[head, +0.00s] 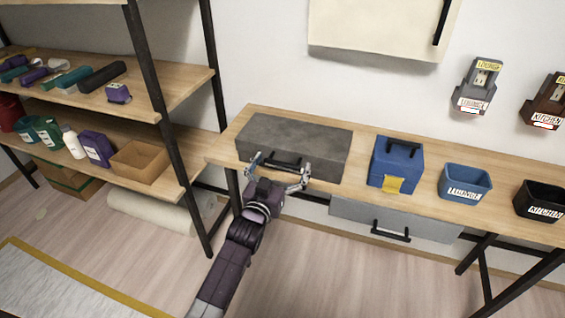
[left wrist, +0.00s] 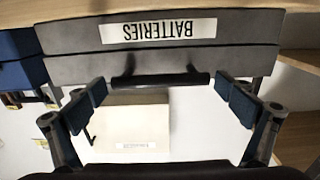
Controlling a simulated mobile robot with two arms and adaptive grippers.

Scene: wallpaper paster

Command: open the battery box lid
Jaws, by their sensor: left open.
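The battery box (head: 318,150) is a dark grey rectangular case on the wooden bench, against the wall, with its lid closed. A black bar handle (head: 283,161) is on its front. In the left wrist view, the box (left wrist: 75,38) shows a white label reading BATTERIES upside down, and its handle (left wrist: 160,79) shows below the label. My left gripper (head: 280,168) is open in front of the box, with its two fingers apart on either side of the handle. In the left wrist view, the open gripper (left wrist: 164,95) shows nothing held. My right gripper is out of view.
A blue toolbox (head: 385,160) with a yellow tag, a blue bin (head: 459,178) and a black bin (head: 541,207) stand right along the bench (head: 430,165). A grey drawer (head: 365,218) hangs under it. Shelving (head: 166,100) with several items stands left. A pale panel (head: 375,25) hangs above.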

